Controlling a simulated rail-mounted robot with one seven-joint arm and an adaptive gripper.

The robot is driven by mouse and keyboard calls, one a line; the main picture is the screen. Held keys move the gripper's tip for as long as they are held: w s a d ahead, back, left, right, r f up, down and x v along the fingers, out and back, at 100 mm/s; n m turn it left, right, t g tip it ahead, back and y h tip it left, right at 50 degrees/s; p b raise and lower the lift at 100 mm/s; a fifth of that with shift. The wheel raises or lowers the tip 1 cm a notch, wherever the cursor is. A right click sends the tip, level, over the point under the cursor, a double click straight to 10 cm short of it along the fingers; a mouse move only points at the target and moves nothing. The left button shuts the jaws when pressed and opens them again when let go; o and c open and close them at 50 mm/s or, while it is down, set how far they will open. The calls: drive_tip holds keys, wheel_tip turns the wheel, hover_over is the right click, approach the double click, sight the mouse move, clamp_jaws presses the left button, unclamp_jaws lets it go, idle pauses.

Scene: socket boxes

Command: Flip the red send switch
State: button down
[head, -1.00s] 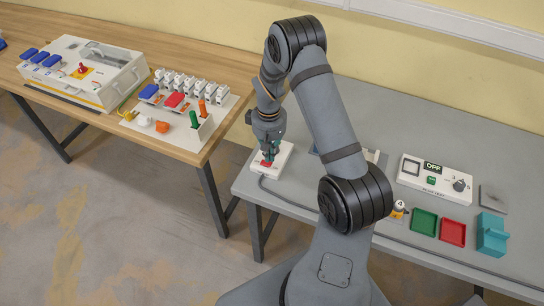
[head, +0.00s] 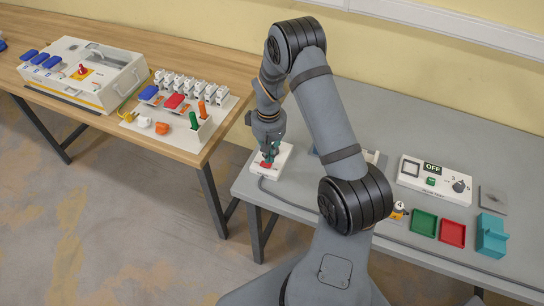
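The red send switch (head: 266,165) sits on a small white box (head: 257,170) near the left end of the grey table. My gripper (head: 269,160) points down right over the switch, and its fingertips are at or very near the red part. The gripper hides much of the switch, so its tilt is too small to tell. I cannot tell from this view whether the fingers touch it or how far they are apart.
A white box with an OFF display (head: 433,168) and a knob stands at the right. Green (head: 424,222) and red (head: 453,232) trays and a teal holder (head: 491,236) are near the front edge. A wooden table (head: 232,75) with socket boxes stands left, across a gap.

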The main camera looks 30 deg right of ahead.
drive_tip(key=shift+f+b, duration=1.2)
idle(0.7)
drive_tip(key=shift+r, duration=0.15)
drive_tip(key=shift+r+p, duration=2.4)
drive_tip(key=shift+r, duration=1)
drive_tip(key=shift+f, duration=0.15)
wheel_tip(320, 180, down, 6)
drive_tip(key=b, duration=0.4)
drive_tip(key=shift+f, duration=0.15)
